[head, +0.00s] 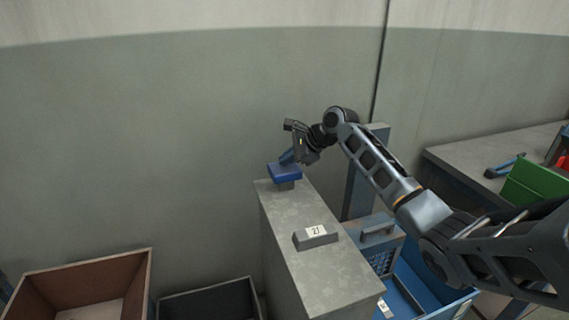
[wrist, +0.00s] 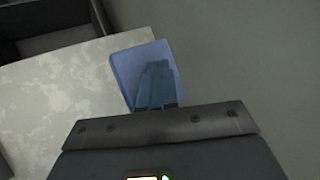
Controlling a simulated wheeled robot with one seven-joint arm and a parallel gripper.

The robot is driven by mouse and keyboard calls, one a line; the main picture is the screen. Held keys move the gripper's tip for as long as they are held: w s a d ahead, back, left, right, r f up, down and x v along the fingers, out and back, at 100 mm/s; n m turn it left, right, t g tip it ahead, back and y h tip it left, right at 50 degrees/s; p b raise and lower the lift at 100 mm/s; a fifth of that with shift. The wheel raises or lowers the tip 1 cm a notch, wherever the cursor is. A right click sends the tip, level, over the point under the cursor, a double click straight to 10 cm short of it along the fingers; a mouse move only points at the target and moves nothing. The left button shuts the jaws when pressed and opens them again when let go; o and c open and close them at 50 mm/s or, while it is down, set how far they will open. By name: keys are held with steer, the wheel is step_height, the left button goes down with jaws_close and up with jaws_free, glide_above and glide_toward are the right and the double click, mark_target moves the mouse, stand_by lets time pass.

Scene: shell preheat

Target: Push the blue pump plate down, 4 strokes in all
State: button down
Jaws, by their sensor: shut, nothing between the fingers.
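The blue pump plate (head: 285,173) sits on a short dark base at the far end of a grey concrete-like block. My gripper (head: 287,159) is shut and points down over the plate, its fingertips at or very near the plate's top. In the wrist view the blue plate (wrist: 126,75) shows around the closed fingers (wrist: 157,88), which lie over its middle. I cannot tell whether the fingertips press on the plate or hover just above it. How far down the plate stands is not clear.
A grey block marked 21 (head: 316,237) lies on the same grey pedestal (head: 330,275). A brown open box (head: 140,285) and a dark bin (head: 208,300) stand at lower left. A blue crate (head: 440,305), a workbench (head: 480,160) and a green bin (head: 535,185) are at right.

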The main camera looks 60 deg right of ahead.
mark_target(287, 168)
steer(key=shift+r+p, duration=0.35)
steer(key=shift+r, duration=0.15)
step_height(287, 168, up, 3)
steer(key=shift+f+p, duration=0.15)
steer(key=shift+p, duration=0.9)
steer(key=shift+r, duration=1.1)
stand_by(0.8)
